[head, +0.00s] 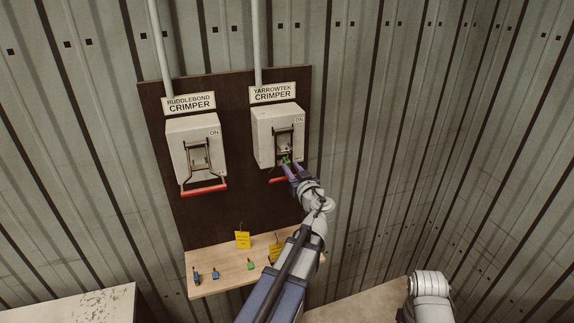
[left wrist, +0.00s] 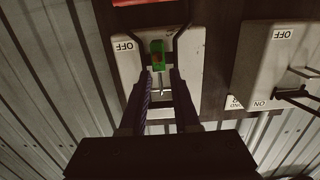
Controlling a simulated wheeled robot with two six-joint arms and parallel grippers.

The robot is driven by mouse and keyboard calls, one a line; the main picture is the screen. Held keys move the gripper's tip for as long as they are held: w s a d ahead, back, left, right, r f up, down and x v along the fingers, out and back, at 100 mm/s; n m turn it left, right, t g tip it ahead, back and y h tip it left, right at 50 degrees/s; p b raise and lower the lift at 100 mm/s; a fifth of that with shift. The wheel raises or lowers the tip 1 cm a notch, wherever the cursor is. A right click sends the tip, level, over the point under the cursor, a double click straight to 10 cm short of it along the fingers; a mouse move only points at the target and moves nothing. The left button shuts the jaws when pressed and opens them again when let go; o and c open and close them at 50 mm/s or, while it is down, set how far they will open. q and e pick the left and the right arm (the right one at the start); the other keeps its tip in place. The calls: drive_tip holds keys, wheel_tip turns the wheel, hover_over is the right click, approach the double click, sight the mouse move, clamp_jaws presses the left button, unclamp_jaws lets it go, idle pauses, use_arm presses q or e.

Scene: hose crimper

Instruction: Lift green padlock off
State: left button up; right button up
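The green padlock (head: 284,161) hangs at the lower front of the Yarrowtek crimper's switch box (head: 266,128). In the left wrist view the padlock (left wrist: 158,54) shows just beyond my fingertips, closer to the left-hand finger. My left gripper (head: 289,168) is at the padlock, and its two fingers (left wrist: 163,76) stand apart with a gap between them. Whether a finger touches the padlock I cannot tell. The box's red-gripped handle (head: 277,180) is down, partly hidden by my gripper. My right gripper is out of view.
The Ruddlebond crimper's switch box (head: 180,135) is to the left, its red handle (head: 204,190) down. Below, a wooden shelf (head: 225,284) bears small blue padlocks (head: 196,277), a green one (head: 251,265) and yellow tags (head: 243,240). A corrugated wall (head: 400,120) stands to the right.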

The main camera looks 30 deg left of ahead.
sight(288, 164)
use_arm(q)
drive_tip(key=x, duration=0.5)
drive_tip(key=shift+f, duration=0.25)
drive_tip(key=shift+d, duration=0.1)
clamp_jaws()
idle(1.0)
